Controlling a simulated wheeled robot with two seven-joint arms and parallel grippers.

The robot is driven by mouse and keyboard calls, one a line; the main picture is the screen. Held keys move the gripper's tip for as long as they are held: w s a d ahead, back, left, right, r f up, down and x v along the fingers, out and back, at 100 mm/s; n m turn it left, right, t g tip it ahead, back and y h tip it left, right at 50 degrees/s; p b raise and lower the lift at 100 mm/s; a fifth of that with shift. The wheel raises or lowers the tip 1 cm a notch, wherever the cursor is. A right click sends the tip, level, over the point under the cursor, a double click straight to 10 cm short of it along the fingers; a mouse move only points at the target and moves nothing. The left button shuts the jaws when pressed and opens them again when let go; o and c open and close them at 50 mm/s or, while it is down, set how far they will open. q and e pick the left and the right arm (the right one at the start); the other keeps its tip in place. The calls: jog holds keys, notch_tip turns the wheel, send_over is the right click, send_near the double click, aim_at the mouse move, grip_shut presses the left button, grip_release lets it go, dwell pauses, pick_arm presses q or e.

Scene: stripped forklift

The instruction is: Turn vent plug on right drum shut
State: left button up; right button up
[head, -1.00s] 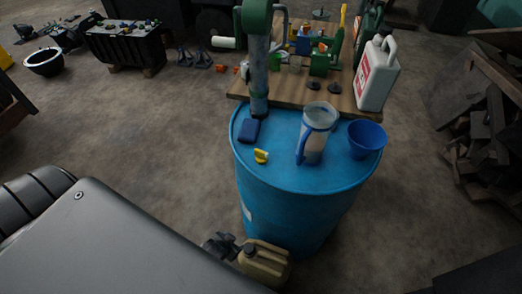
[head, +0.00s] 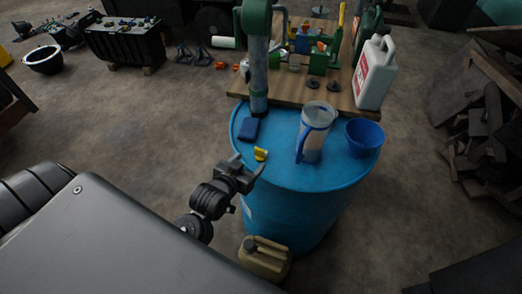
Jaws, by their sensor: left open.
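A blue drum (head: 285,205) stands upright in the middle of the head view. On its top, near the front left, is a small yellow plug (head: 261,154) with a handle-like shape, which I take to be the vent plug. My left gripper (head: 250,169) is open, just left of and below the plug in the picture, near the drum's rim. I see no contact with the plug; the exact gap is hard to judge. My right gripper is not in view.
Behind is a wooden board (head: 290,92) with a white jug (head: 375,73). A tan canister (head: 265,259) stands on the floor.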

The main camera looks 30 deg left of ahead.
aim_at(260, 152)
pick_arm(q)
jog(key=p+x, duration=0.1)
jog(key=x, duration=0.8)
jog(key=shift+w+f, duration=0.15)
jog(key=shift+w, duration=0.1)
jog(key=c, duration=1)
